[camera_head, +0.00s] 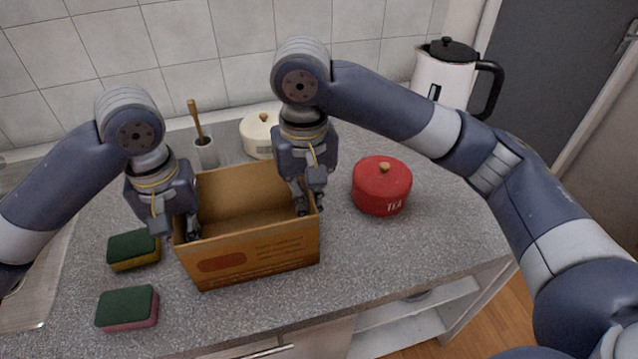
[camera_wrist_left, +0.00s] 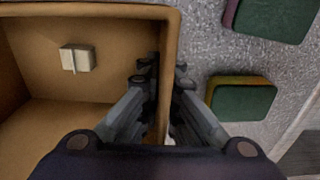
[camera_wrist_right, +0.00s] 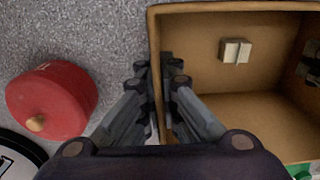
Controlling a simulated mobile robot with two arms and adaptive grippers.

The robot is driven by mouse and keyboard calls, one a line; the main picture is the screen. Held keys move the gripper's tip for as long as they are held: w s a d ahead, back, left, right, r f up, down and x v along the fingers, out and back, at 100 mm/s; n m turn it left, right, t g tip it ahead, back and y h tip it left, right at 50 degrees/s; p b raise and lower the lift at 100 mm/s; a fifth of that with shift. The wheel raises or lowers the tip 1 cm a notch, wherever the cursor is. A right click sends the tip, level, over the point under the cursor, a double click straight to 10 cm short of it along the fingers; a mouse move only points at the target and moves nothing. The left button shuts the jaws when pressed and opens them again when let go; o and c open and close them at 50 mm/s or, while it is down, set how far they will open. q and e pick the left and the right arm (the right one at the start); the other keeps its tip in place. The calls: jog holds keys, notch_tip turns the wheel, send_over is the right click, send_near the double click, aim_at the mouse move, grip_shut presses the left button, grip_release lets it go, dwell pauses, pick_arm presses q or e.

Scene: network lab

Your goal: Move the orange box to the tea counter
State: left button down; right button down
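The orange-brown open-topped box (camera_head: 250,252) appears to sit upright on the grey speckled counter (camera_head: 400,265), between my two grippers. It also shows in the left wrist view (camera_wrist_left: 60,20) and the right wrist view (camera_wrist_right: 260,85). My left gripper (camera_head: 180,228) is over the box's left wall, one finger inside and one outside, closed on it. My right gripper (camera_head: 306,200) straddles the right wall in the same way and is closed on it. A small pale block (camera_wrist_left: 77,58) is inside the box.
A red TEA canister (camera_head: 380,187) stands right of the box, with a white kettle (camera_head: 443,78) behind. Two sponges (camera_head: 133,249) (camera_head: 127,308) lie to the left. A cream pot (camera_head: 258,134) and a cup with a wooden handle (camera_head: 206,153) stand behind. The counter's front edge is close.

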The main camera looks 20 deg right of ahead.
pick_arm(q)
jog(key=c, duration=1.8)
grip_release()
pick_arm(e)
jog(key=c, duration=1.8)
grip_release()
pick_arm(q)
notch_tip(320, 180, up, 12)
jog(key=shift+f, duration=0.2)
jog(key=shift+r, duration=0.15)
pick_arm(e)
jog(key=shift+r, duration=0.4)
notch_tip(320, 180, up, 11)
jog(key=shift+r, duration=0.1)
